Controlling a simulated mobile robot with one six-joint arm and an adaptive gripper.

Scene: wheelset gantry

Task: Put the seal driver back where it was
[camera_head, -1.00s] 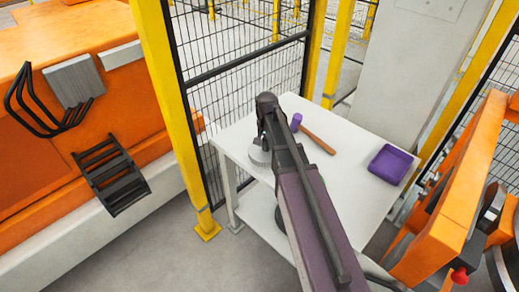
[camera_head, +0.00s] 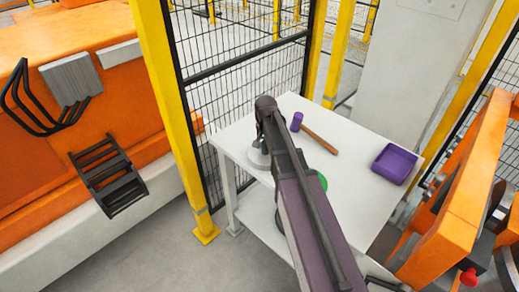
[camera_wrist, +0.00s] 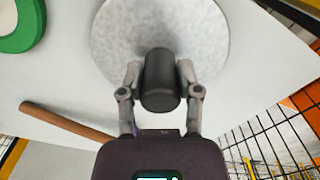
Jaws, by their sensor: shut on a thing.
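The seal driver shows in the wrist view as a dark cylindrical handle (camera_wrist: 160,80) in front of a wide, pale grey round disc (camera_wrist: 165,25). My gripper (camera_wrist: 159,76) is shut on the handle, with one finger on each side. In the head view the grey disc (camera_head: 258,159) is at the left part of the white table (camera_head: 345,215), below my gripper (camera_head: 261,141). The handle is mostly hidden there by my arm. I cannot tell whether the disc touches the table top.
A hammer with a purple head (camera_head: 297,121) and wooden handle lies behind the driver. A green ring (camera_wrist: 18,22) lies nearby, partly hidden by my arm in the head view. A purple tray (camera_head: 394,164) is at the right. Mesh fence (camera_head: 240,100) stands behind the table.

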